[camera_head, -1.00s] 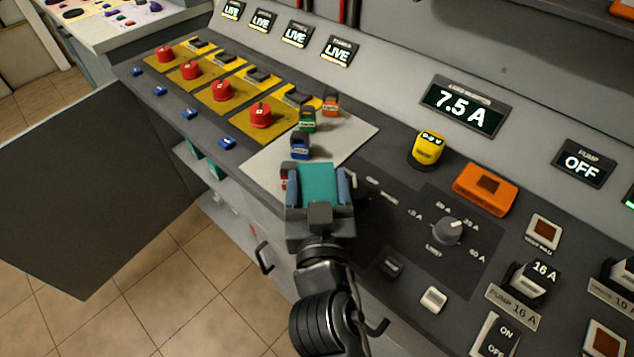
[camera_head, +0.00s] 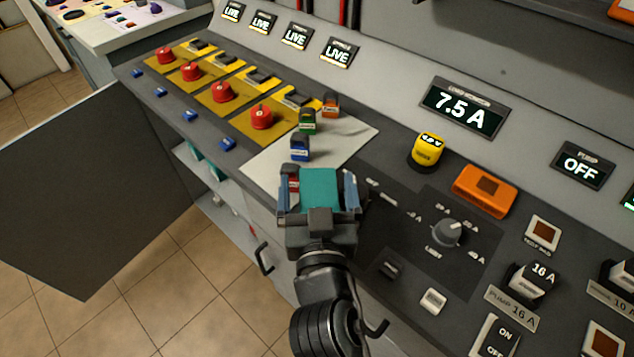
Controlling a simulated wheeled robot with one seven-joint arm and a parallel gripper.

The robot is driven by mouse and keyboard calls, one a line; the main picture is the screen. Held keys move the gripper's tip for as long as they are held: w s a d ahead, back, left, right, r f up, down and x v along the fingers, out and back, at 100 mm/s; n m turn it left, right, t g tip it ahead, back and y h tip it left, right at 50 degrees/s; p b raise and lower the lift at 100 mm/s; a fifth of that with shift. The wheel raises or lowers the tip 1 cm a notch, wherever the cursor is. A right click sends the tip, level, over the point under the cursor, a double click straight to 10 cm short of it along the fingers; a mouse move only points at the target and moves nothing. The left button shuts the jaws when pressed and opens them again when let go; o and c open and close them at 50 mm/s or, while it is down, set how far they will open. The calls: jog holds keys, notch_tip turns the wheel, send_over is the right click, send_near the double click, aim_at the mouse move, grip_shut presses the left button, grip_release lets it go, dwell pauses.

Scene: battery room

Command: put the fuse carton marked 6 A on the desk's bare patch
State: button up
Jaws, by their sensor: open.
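Small cartons stand on a light grey patch (camera_head: 262,168) of the desk: an orange one (camera_head: 330,104) at the back, a green one (camera_head: 308,121) and a blue one (camera_head: 300,147). A red one (camera_head: 293,184) shows only partly beside my gripper's left finger. Their markings are too small to read, so I cannot tell which is 6 A. My gripper (camera_head: 319,178) is open over the front of the patch, just nearer than the blue carton. Its teal middle and blue-grey fingers hide the surface beneath. I see nothing held between the fingers.
Red knobs (camera_head: 221,92) on yellow plates line the left. An open cabinet door (camera_head: 70,195) juts out at left. The patch's left part is clear.

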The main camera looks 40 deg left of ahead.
jog(key=v, duration=1.1)
jog(key=shift+d+f, duration=0.15)
jog(key=s+d+f+m+h, duration=0.1)
jog(key=d, duration=0.5)
jog(key=s+d+f+m+h, duration=0.2)
jog(key=d, duration=0.3)
jog(key=s+d+r+m+h, duration=0.1)
jog(key=s+d+h, duration=0.2)
jog(key=s+d, duration=0.2)
jog(key=s+d+r+m+h, duration=0.2)
jog(key=s+d, duration=0.4)
jog(key=d, duration=0.5)
jog(key=s+d+r+m+t+h, duration=0.1)
jog(key=s+d+r+m+h, duration=0.1)
jog(key=s+d, duration=0.3)
jog(key=d+h, duration=0.1)
jog(key=d, duration=0.2)
jog(key=shift+d+r+h, duration=0.15)
jog(key=shift+r+h, duration=0.1)
jog(key=shift+h, duration=0.05)
jog(key=shift+s+f, duration=0.1)
jog(key=shift+s, duration=0.1)
